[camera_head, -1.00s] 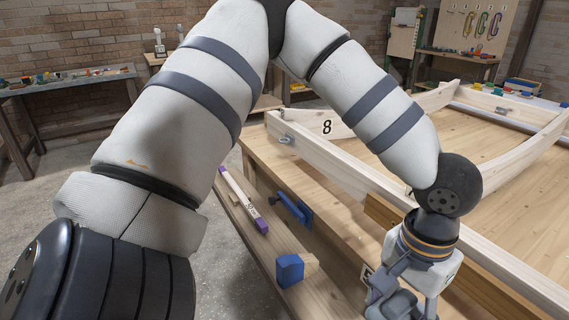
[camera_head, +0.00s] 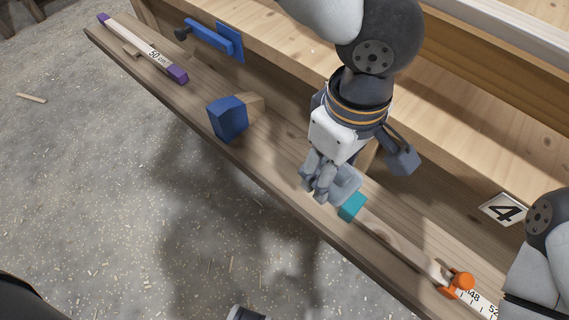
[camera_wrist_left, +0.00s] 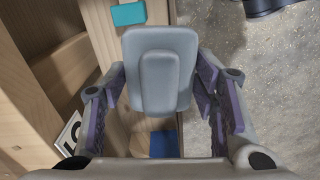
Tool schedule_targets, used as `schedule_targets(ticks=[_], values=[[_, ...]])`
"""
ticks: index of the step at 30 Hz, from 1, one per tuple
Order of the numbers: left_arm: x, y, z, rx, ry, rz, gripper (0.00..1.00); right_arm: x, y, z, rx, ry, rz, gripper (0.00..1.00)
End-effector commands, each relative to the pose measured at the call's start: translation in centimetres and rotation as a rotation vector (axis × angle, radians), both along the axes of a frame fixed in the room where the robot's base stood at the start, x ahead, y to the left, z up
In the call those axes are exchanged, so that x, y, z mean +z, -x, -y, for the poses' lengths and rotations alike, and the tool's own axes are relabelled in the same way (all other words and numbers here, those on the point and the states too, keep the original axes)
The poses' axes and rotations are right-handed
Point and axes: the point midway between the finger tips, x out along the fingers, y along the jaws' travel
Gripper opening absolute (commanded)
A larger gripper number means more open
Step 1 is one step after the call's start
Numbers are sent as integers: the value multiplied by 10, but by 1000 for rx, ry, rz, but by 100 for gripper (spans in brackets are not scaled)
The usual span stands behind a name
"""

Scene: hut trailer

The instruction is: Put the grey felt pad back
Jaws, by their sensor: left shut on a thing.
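My left gripper (camera_head: 322,187) is low over the narrow wooden shelf (camera_head: 290,165) in the head view. It is shut on the grey felt pad (camera_head: 347,188), a rounded grey piece, which also shows between its fingers in the left wrist view (camera_wrist_left: 160,70). The pad is close above the shelf; I cannot tell whether it touches. A teal block (camera_head: 352,207) lies on the shelf beside the pad, and also shows in the left wrist view (camera_wrist_left: 128,13). My right gripper is out of view.
A blue-and-wood block (camera_head: 228,119), a purple-ended strip (camera_head: 145,50) and an orange piece on a measuring strip (camera_head: 458,283) are along the shelf. A blue clamp (camera_head: 208,36) is on the bench side. A "4" plate (camera_head: 503,209) is at right. Speckled floor lies left.

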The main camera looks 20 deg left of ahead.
Motion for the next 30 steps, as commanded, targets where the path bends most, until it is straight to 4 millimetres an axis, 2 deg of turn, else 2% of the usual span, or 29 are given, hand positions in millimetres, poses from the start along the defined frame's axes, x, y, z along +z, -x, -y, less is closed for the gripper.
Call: schedule_targets(ticks=[1, 4, 7, 13, 15, 18, 23, 26, 30], values=[[-10, 0, 8, 45, 1, -1, 27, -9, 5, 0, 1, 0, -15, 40], [-12, -3, 13, 110, 4, 6, 27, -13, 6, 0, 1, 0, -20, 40], [-21, -16, -6, 129, 5, 7, 27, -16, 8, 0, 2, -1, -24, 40], [-49, -52, -60, 128, 5, 7, 27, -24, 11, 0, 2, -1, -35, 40], [-67, -59, -70, 124, 3, 4, 27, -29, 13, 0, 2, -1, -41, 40], [-81, -66, -80, 122, 4, 6, 27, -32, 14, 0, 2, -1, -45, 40], [-93, -72, -89, 120, 5, 7, 27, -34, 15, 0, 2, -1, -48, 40], [-109, -79, -100, 122, 3, 5, 27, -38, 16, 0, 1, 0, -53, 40], [-137, -79, -99, 118, 3, 5, 27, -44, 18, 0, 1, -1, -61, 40]])
